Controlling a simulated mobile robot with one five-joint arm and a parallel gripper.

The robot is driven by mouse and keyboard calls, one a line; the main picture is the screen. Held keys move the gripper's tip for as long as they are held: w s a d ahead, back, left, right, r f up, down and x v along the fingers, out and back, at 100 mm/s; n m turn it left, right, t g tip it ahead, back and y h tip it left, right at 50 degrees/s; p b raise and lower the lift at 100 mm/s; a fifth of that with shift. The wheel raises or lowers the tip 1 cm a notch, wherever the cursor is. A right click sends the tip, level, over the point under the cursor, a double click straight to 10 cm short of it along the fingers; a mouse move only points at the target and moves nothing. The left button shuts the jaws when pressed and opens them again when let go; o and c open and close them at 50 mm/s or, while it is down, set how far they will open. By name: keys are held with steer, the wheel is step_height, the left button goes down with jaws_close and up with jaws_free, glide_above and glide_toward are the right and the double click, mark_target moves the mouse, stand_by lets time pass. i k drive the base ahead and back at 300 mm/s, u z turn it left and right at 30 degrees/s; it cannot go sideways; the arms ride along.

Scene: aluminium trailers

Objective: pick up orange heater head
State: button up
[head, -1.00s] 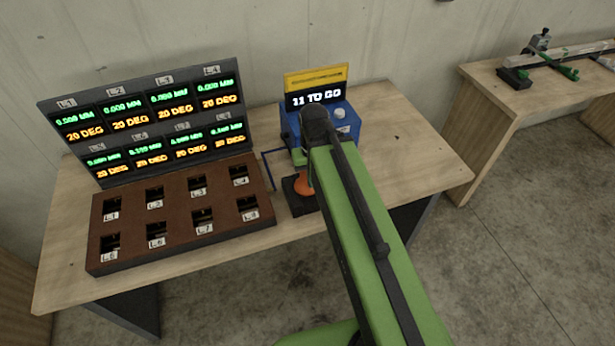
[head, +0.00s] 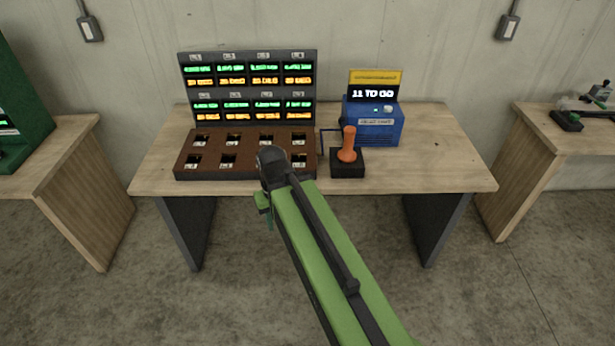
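The orange heater head (head: 348,146) stands upright on a small black base (head: 347,169) near the front of the middle table, right of the brown slotted box. Its upper part is narrow and its lower part is wider. My green arm reaches up from the bottom right, and its end is left of the heater head and apart from it, over the table's front edge. Only a small part of my gripper (head: 265,207) shows below the arm's end. Its fingers are mostly hidden, so I cannot tell whether it is open or shut.
A brown box (head: 215,167) with labelled slots and a display board (head: 248,88) stand left on the table (head: 420,178). A blue unit (head: 374,125) with an "11 TO GO" sign (head: 373,93) is behind the heater head. The table's right side is clear. Other tables stand at both sides.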

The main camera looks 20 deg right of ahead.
mark_target(347, 155)
steer(key=u, duration=0.6)
steer(key=i, duration=1.1)
steer(key=z, duration=0.3)
steer(key=i, duration=0.8)
steer(key=z, duration=0.45)
